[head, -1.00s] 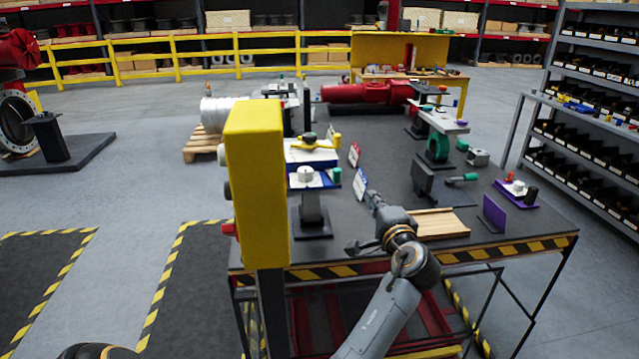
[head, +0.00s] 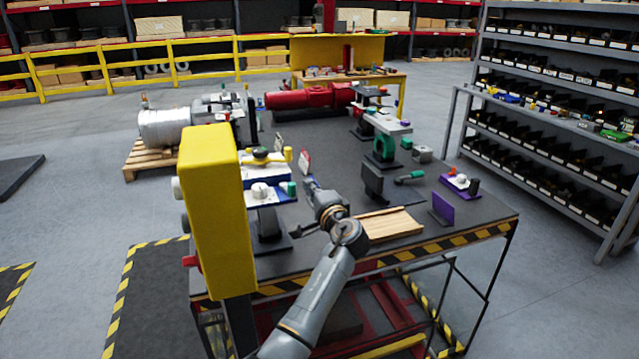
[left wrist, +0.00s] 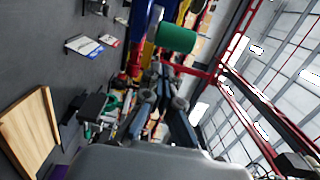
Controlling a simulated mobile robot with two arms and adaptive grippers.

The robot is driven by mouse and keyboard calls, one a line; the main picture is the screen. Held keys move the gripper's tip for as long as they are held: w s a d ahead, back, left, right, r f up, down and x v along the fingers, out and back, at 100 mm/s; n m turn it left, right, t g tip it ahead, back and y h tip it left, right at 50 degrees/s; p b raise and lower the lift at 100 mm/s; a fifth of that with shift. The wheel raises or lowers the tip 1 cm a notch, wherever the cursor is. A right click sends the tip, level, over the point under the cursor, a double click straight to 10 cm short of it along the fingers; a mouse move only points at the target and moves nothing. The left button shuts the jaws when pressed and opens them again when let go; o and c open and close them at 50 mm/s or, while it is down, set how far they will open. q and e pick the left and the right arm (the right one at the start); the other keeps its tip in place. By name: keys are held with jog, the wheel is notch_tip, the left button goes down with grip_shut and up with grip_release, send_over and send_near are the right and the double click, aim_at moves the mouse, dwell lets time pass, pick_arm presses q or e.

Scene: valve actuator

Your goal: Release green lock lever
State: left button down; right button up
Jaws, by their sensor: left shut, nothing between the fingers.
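The green lock lever shows as a short green knob (head: 290,188) on the right side of a small blue and white fixture (head: 264,196) on a black stand. In the left wrist view a large green cylinder (left wrist: 176,38) is near the top middle, just beyond the fingers. My left gripper (head: 311,186) is just right of the green knob in the head view, shut and empty. Its fingers also show in the left wrist view (left wrist: 165,85). I cannot tell whether they touch the knob. My right gripper is not in view.
A tall yellow box (head: 215,210) stands left of the fixture. Signs (head: 304,162), a wooden tray (head: 388,226), a purple plate (head: 443,207) and a green-handled tool (head: 410,176) are on the dark table (head: 340,150). Free tabletop lies behind the signs.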

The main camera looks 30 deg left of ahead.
aim_at(295, 190)
pick_arm(q)
jog(key=shift+s+a+r+p, duration=0.15)
jog(key=shift+s+p, duration=0.1)
jog(key=shift+s, duration=0.3)
jog(key=shift+s+a+f+p, duration=0.1)
jog(key=shift+s+a+p, duration=0.1)
jog(key=shift+s, duration=0.3)
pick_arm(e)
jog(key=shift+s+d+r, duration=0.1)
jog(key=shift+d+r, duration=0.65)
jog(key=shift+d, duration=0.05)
pick_arm(q)
jog(key=shift+s+a+m+t+h+p, duration=0.25)
jog(key=shift+s+m+t+h+p, duration=0.1)
jog(key=shift+s+t+p, duration=0.15)
jog(key=shift+s+a+m+t+h+p, duration=0.2)
jog(key=shift+s+m+t+h+p, duration=0.2)
jog(key=shift+s+p, duration=0.2)
jog(key=shift+w, duration=0.1)
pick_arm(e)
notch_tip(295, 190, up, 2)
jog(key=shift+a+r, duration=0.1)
pick_arm(q)
jog(key=shift+d, duration=0.1)
